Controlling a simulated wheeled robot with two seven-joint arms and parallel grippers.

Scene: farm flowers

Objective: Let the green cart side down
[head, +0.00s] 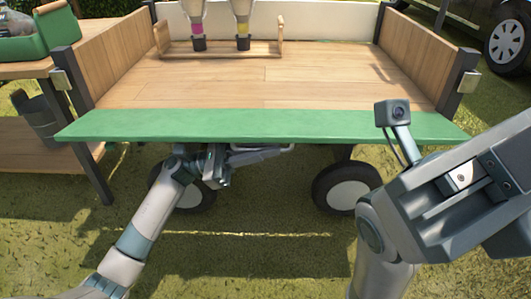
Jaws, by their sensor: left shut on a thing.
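The green cart side (270,125) lies out nearly flat along the front of the cart, level with the wooden cart bed (240,88). My left gripper (218,168) is at the underside of the green side's front edge, left of its middle. It is shut on the green side; the panel's edge partly hides the fingers. A grey bar (262,153) shows just beside the gripper, under the panel. My right arm stands large at the right, close to the camera, and its fingers cannot be made out. A metal latch (470,84) sits on the right post and another (62,84) on the left post.
Two flower bunches with pink and yellow wraps (197,30) stand in a wooden rack (218,52) at the back of the bed. A table with a green crate (38,40) is at the left. Wheels (347,190) stand beneath the bed. Grass in front is open.

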